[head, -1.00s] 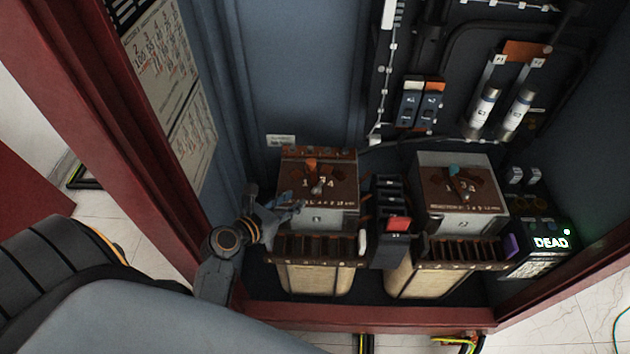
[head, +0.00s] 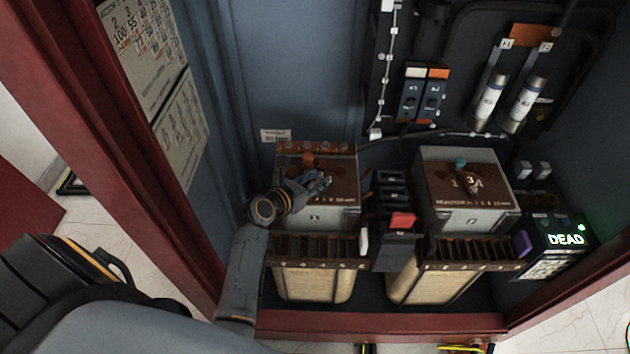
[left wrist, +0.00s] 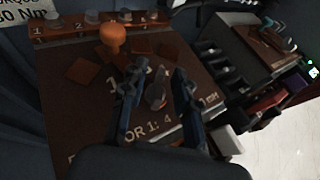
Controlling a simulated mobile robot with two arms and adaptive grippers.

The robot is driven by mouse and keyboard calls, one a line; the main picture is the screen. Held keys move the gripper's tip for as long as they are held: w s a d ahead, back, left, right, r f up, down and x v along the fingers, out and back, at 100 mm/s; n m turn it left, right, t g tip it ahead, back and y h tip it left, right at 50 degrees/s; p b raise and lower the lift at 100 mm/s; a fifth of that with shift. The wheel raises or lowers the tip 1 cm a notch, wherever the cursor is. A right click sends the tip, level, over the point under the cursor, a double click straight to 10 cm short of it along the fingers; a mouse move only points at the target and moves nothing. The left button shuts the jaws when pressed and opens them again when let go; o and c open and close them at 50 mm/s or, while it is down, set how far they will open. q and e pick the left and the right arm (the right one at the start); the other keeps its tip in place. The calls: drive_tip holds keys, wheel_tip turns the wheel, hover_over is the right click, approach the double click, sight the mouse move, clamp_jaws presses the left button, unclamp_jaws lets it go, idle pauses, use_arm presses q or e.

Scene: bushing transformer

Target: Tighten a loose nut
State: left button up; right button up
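The left transformer unit (head: 340,212) has a brown top plate with numbers, an orange knob (left wrist: 113,38) and a small grey metal nut or stud (left wrist: 155,95). The orange knob also shows in the head view (head: 308,160). My left gripper (head: 322,182) is over this plate. In the left wrist view its two dark blue fingers (left wrist: 155,88) are apart, one on each side of the grey piece. I cannot tell whether they touch it. The fingers partly cover the plate's numbers. My right gripper is not in view.
A similar unit (head: 465,210) with a teal knob stands to the right. A black block with a red part (head: 402,220) stands between the units. A lit "DEAD" display (head: 566,239) is at far right. The red cabinet frame (head: 380,323) borders the front and left.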

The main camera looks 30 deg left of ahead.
use_arm(q)
clamp_jaws()
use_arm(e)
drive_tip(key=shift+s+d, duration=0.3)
